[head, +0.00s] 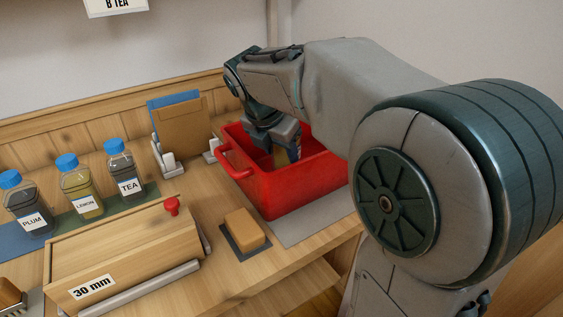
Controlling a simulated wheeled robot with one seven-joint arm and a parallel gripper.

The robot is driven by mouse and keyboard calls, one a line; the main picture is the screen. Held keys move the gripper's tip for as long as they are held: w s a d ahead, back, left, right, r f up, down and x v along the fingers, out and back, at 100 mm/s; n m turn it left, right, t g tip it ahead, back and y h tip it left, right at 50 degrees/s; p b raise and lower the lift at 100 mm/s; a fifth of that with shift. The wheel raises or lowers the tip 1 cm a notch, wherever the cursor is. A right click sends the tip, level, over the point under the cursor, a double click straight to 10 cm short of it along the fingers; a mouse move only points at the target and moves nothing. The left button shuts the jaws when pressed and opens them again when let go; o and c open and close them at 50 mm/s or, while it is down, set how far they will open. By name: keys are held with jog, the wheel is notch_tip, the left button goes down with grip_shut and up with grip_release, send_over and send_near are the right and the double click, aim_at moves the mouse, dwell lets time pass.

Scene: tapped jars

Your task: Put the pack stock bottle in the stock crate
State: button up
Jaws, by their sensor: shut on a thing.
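The red stock crate (290,190) stands on the counter right of centre, with its handle toward the left. My gripper (286,152) points down inside the crate's opening. It is shut on a brownish thing, likely the pack stock bottle (280,158), of which only a small part shows between the fingers. The crate's front wall and my fingers hide the rest, so I cannot tell if it touches the crate floor.
Bottles labelled PLUM (31,222), LEMON (86,206) and TEA (128,187) stand on a mat at left. A wooden box (120,250) marked 30 mm with a red knob and a sponge-like block (245,228) are in front. A file holder (184,135) stands behind.

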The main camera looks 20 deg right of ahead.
jog(key=shift+f, duration=1.25)
jog(key=shift+f+b, duration=0.15)
jog(key=shift+b, duration=0.15)
jog(key=o, duration=1.2)
jog(key=p+v, duration=0.3)
jog(key=v, duration=0.9)
jog(key=shift+p, duration=0.35)
jog(key=shift+r, duration=0.2)
